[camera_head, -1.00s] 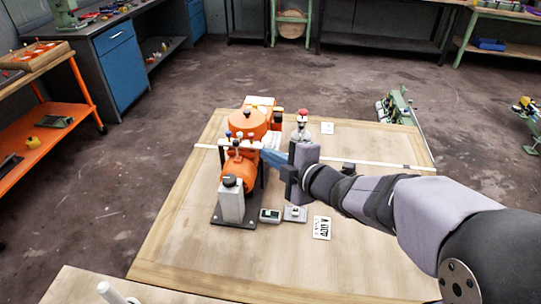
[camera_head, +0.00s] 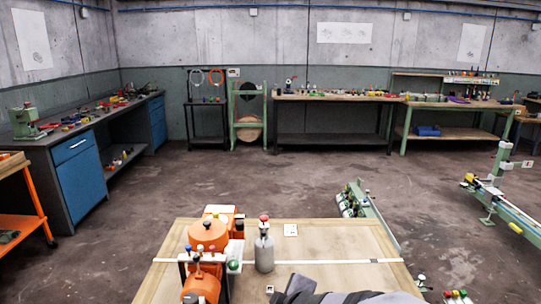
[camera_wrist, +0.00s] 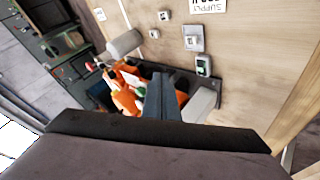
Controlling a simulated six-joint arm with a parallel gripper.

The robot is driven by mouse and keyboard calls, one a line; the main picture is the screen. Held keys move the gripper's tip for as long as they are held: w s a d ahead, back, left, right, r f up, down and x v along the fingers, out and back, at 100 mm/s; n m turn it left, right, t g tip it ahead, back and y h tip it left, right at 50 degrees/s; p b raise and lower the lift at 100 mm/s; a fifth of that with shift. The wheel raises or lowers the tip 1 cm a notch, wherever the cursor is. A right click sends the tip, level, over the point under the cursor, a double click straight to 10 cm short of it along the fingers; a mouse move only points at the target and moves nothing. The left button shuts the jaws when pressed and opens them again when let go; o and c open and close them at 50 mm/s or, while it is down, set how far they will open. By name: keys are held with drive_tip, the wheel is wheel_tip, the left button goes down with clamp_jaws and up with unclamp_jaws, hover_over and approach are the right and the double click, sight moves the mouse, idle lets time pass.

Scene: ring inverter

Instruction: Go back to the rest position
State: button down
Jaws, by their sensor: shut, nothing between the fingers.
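My gripper (camera_wrist: 164,78) shows in the wrist view as grey-blue fingers closed together, with nothing held. Behind them is the orange machine (camera_wrist: 130,100), partly covered by the fingers and the dark gripper body. In the head view the orange machine (camera_head: 207,236) stands on the left part of the wooden table (camera_head: 330,245). Part of my arm (camera_head: 340,297) shows at the bottom edge of the head view; the fingers cannot be made out there.
A grey bottle with a red top (camera_head: 264,250) stands right of the machine, close to it. In the wrist view a small green-screened device (camera_wrist: 203,66) and a light switch-like box (camera_wrist: 193,38) lie on the table. Open floor (camera_head: 280,185) lies beyond the table.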

drive_tip(key=s+d+f+m+g+h, duration=0.1)
drive_tip(key=s+d+f+m+g, duration=0.15)
drive_tip(key=s, duration=0.25)
drive_tip(key=s+d+f+m+g+h+p, duration=0.1)
drive_tip(key=s+d+f+m+g+h, duration=0.15)
drive_tip(key=s+d+m, duration=0.2)
drive_tip(key=s+d+f+m+g+h, duration=0.1)
drive_tip(key=s+d+f+m+g, duration=0.15)
drive_tip(key=s, duration=0.35)
drive_tip(key=s+d+r+m+g+p, duration=0.1)
drive_tip(key=s+r+m+g+p, duration=0.2)
drive_tip(key=s, duration=0.5)
drive_tip(key=d+r+m+t+y+p, duration=0.1)
drive_tip(key=d+r+m+p, duration=0.1)
drive_tip(key=r+p, duration=0.3)
drive_tip(key=shift+w+d+r+t, duration=0.3)
drive_tip(key=shift+w+d+t, duration=0.05)
drive_tip(key=shift+d, duration=0.15)
